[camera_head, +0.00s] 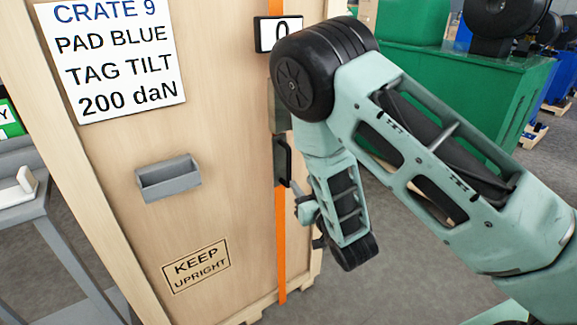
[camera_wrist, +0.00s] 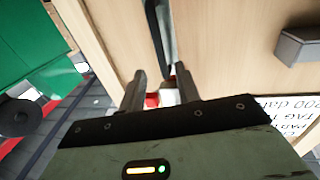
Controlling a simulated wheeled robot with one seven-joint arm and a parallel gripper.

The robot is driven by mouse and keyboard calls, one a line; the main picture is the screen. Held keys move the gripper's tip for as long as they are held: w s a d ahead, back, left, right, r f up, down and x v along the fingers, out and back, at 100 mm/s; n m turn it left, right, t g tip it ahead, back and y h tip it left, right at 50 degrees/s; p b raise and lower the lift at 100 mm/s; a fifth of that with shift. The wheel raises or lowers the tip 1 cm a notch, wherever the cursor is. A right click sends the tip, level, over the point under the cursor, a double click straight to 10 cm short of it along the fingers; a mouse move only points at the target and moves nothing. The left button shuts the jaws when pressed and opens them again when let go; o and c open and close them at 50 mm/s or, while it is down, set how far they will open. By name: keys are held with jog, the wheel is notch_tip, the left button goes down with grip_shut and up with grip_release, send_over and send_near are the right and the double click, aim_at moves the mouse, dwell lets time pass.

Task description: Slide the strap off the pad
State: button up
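An orange strap (camera_head: 280,240) runs down the face of a tall wooden crate (camera_head: 215,130). It passes behind a tool with a dark loop handle (camera_head: 284,160); the handle also shows in the wrist view (camera_wrist: 156,30). A display (camera_head: 278,34) above the tool reads 0, partly covered by my arm. My gripper (camera_head: 300,193) is close beside the handle, just below it in the head view. In the wrist view its fingers (camera_wrist: 160,70) stand apart, with the handle beyond their tips. Small red and white patches show between the fingers, unclear. I cannot make out a pad.
A sign (camera_head: 112,55) on the crate reads CRATE 9, PAD BLUE, TAG TILT, 200 daN. A grey holder (camera_head: 168,178) sticks out from the crate. A grey cart (camera_head: 55,240) stands at left, a green machine (camera_head: 460,85) behind right. Floor between is clear.

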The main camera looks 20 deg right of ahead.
aim_at(289, 168)
jog(key=w, duration=0.3)
jog(key=w+p, duration=0.1)
jog(key=w, duration=0.2)
jog(key=w+a, duration=0.1)
jog(key=w, duration=0.3)
grip_shut()
jog(key=shift+a, duration=0.15)
